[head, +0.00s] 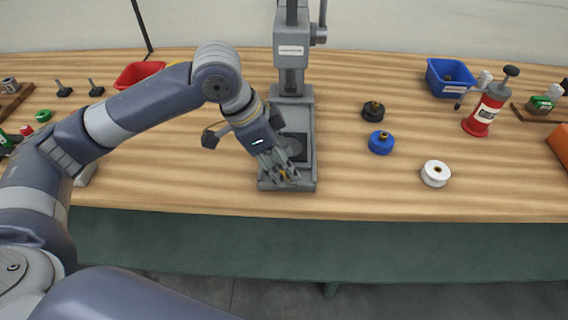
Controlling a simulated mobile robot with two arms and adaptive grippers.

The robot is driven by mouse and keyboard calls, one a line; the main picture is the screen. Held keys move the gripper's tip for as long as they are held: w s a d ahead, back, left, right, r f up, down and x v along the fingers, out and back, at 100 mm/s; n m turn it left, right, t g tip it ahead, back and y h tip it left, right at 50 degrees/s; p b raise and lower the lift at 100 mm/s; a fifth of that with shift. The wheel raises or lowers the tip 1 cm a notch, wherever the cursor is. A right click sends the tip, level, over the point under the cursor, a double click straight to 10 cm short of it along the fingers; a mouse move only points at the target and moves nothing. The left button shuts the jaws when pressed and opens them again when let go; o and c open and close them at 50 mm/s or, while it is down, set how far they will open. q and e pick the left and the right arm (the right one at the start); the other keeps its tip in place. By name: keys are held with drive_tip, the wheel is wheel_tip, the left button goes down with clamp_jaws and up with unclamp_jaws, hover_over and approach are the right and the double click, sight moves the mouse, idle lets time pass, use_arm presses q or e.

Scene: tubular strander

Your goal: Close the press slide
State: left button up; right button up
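The grey press (307,105) stands upright on the wooden table at the centre, with a flat base and a column. Its slide (291,78) is the narrow upright part at the column, with a white label above it and a knob on the right side. The slide's lower end is above the base, with a gap visible between them. My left gripper (285,178) is low in front of the press base and covers part of it. Its fingers point down and look close together, but I cannot tell whether they are open. My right gripper is not in view.
Black (373,111), blue (381,142) and white (436,173) spools stand to the right. A red-bodied tool (485,112) and a blue bin (450,78) are farther right. A red bin (138,75) is behind my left arm. Table (355,195) is clear front right of the press.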

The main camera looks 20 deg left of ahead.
use_arm(q)
drive_tip(key=shift+w+d+f, duration=0.15)
drive_tip(key=shift+d+f, duration=0.1)
drive_tip(key=shift+f, duration=0.4)
